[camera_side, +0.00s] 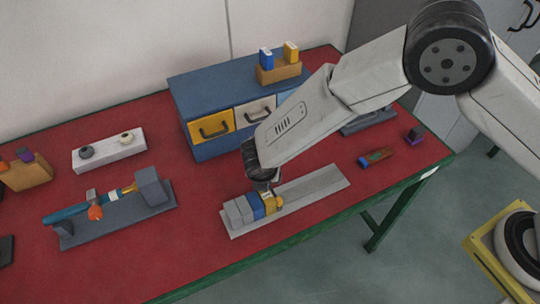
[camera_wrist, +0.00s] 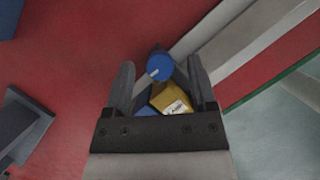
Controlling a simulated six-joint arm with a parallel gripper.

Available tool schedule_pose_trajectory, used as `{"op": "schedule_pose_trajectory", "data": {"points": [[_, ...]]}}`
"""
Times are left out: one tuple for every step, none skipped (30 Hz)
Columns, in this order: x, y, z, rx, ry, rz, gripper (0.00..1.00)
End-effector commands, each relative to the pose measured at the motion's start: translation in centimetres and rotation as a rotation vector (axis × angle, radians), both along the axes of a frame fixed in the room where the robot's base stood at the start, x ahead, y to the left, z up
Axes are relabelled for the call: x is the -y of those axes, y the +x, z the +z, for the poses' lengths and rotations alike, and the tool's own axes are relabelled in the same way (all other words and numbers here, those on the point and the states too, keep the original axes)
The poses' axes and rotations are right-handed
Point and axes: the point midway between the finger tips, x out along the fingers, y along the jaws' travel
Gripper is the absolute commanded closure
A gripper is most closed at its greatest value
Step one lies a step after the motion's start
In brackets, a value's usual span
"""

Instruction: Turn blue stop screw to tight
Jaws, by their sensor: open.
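The blue stop screw (camera_wrist: 159,64) is a round blue cap with a white mark on its lower left in the wrist view. It lies between the tips of my gripper (camera_wrist: 162,75), with gaps on both sides. My gripper is open, points down, and also shows in the side view (camera_side: 262,176), over the blocks on a grey rail. A yellow block (camera_wrist: 171,98) with a white label and a blue block (camera_wrist: 145,109) sit between the fingers, partly hidden. In the side view the yellow block (camera_side: 269,200) and blue block (camera_side: 256,205) show, but I cannot make out the screw.
The grey rail (camera_side: 315,186) lies on the red table (camera_side: 190,240). A blue drawer cabinet (camera_side: 205,92) stands behind my arm. A grey fixture (camera_side: 72,228) holding a teal tool is at left. A small coloured object (camera_side: 376,157) lies at right.

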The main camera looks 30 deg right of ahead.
Motion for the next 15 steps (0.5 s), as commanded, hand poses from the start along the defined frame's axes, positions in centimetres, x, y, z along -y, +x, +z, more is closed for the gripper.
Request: {"op": "schedule_pose_trajectory", "data": {"points": [[0.0, 0.0, 0.0, 0.0, 0.0, 0.0, 0.27], [0.0, 0.0, 0.0, 0.0, 0.0, 0.0, 0.27], [0.0, 0.0, 0.01, 0.0, 0.0, 0.0, 0.27], [0.0, 0.0, 0.01, 0.0, 0.0, 0.0, 0.31], [0.0, 0.0, 0.01, 0.0, 0.0, 0.0, 0.4], [0.0, 0.0, 0.01, 0.0, 0.0, 0.0, 0.53], [0.0, -0.01, 0.02, 0.0, 0.0, 0.0, 0.62], [-0.01, -0.01, 0.01, 0.0, 0.0, 0.0, 0.72], [0.0, -0.01, 0.02, 0.0, 0.0, 0.0, 0.85], [-0.01, -0.01, 0.01, 0.0, 0.0, 0.0, 0.94], [-0.01, -0.01, 0.01, 0.0, 0.0, 0.0, 1.0], [-0.01, -0.02, 0.02, 0.0, 0.0, 0.0, 1.0], [-0.01, -0.02, 0.02, 0.0, 0.0, 0.0, 1.0], [-0.01, -0.02, 0.02, 0.0, 0.0, 0.0, 1.0], [-0.01, -0.02, 0.02, 0.0, 0.0, -0.001, 1.0]]}}
